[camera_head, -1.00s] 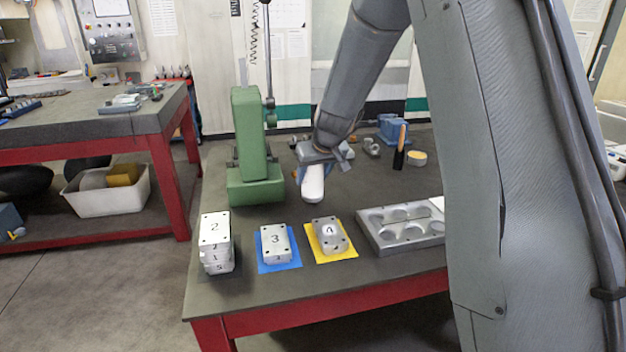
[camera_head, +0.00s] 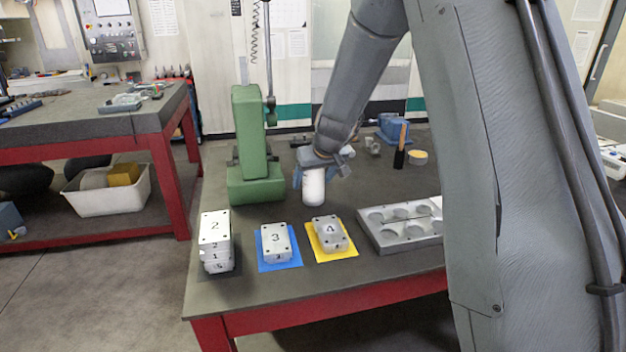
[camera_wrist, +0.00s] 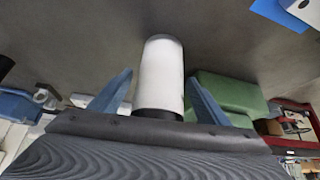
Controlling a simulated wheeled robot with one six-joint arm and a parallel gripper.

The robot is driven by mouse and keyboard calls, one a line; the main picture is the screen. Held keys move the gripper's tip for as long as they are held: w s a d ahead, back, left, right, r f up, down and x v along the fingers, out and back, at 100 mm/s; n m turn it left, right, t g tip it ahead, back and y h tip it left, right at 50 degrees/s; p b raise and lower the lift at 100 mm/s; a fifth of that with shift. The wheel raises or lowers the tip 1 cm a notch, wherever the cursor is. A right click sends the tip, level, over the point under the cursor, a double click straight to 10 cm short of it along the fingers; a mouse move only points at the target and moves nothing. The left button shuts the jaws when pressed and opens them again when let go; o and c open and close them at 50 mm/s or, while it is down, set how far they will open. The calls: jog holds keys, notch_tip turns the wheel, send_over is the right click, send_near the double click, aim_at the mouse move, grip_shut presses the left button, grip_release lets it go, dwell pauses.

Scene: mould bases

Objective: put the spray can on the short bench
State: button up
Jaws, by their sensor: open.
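The spray can (camera_head: 313,188) is a white cylinder over the near bench, just right of the green machine. In the wrist view the white can (camera_wrist: 160,75) has a dark end nearest my gripper. My gripper (camera_head: 314,176) is open, with a blue finger on either side of the can; in the wrist view my gripper (camera_wrist: 157,95) shows a gap on both sides. Whether the can rests on the surface is hard to tell. The near bench (camera_head: 300,285) has a dark top and red frame. A second red-framed bench (camera_head: 75,128) is at left; which is the short one is unclear.
A green machine (camera_head: 250,140) stands beside the gripper. Toward the front are stacked numbered blocks (camera_head: 215,228), blocks on blue (camera_head: 275,240) and yellow (camera_head: 331,234) mats, and a grey tray with round recesses (camera_head: 395,240). A wooden-handled brush (camera_head: 401,148) is behind at right.

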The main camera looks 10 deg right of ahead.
jog(key=shift+r, duration=0.15)
jog(key=shift+s+r, duration=0.1)
jog(key=shift+r, duration=0.15)
jog(key=a+b+v, duration=0.1)
jog(key=b+v, duration=0.1)
jog(key=v, duration=0.9)
jog(key=s+f+g, duration=0.1)
jog(key=s+f, duration=0.1)
jog(key=s, duration=0.2)
jog(key=s+f+g, duration=0.1)
jog(key=s+f, duration=0.2)
jog(key=s, duration=0.2)
jog(key=s+f+g, duration=0.1)
jog(key=s+f, duration=0.1)
jog(key=s, duration=0.3)
jog(key=shift+f+m, duration=0.35)
jog(key=shift+m, duration=0.05)
jog(key=s+f+g, duration=0.1)
jog(key=s+f, duration=0.1)
jog(key=s, duration=0.3)
jog(key=s+f+g, duration=0.1)
jog(key=s+f, duration=0.1)
jog(key=s, duration=0.3)
jog(key=s+f+h, duration=0.1)
jog(key=s+f, duration=0.1)
jog(key=s, duration=0.3)
jog(key=shift+s+m+g, duration=0.3)
jog(key=shift+m+g, duration=0.1)
